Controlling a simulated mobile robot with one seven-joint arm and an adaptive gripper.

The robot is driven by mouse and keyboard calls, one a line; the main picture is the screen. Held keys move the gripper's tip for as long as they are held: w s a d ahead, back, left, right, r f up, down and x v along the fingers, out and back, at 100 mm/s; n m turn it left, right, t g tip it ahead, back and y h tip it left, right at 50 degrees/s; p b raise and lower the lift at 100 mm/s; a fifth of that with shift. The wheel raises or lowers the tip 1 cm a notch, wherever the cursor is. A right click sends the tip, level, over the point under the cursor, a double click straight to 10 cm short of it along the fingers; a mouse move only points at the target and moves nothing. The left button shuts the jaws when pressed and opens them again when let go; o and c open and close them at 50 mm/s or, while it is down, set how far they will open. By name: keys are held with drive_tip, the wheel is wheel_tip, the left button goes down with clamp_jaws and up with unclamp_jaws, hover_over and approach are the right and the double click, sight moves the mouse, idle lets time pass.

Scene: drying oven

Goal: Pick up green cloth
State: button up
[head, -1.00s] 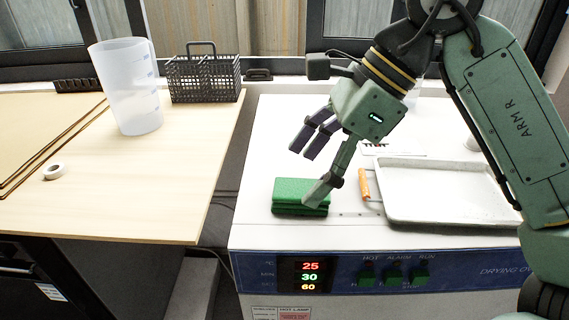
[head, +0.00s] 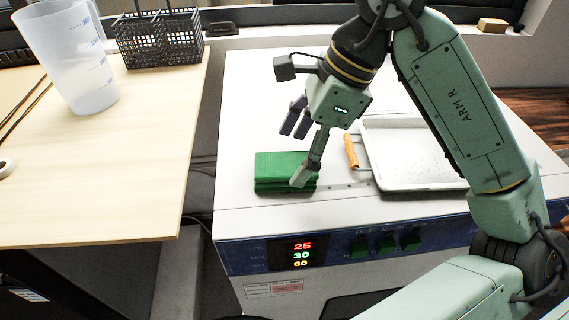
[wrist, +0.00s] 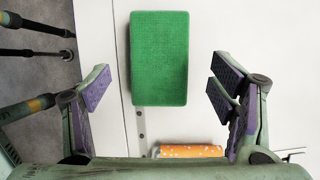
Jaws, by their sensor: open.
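The folded green cloth (head: 284,171) lies on the white top of the drying oven, near its front left edge. My gripper (head: 297,152) is above and beside it, with one finger in front of the cloth's right part in the head view. In the wrist view, the cloth (wrist: 159,58) is a green rectangle ahead of the spread fingers. My gripper (wrist: 165,90) is open there, with purple pads to the left and right of the cloth and nothing between them. Whether a finger touches the cloth cannot be told.
A metal tray (head: 405,183) with an orange handle (head: 351,151) lies to the right of the cloth; the handle (wrist: 188,151) also shows in the wrist view. A wooden table (head: 120,205) at left holds a measuring jug (head: 75,60) and a black wire basket (head: 160,42).

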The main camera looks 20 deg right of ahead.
sight(289, 163)
drive_tip(key=shift+x, duration=1.65)
drive_tip(key=shift+c, duration=0.2)
drive_tip(key=c, duration=1.2)
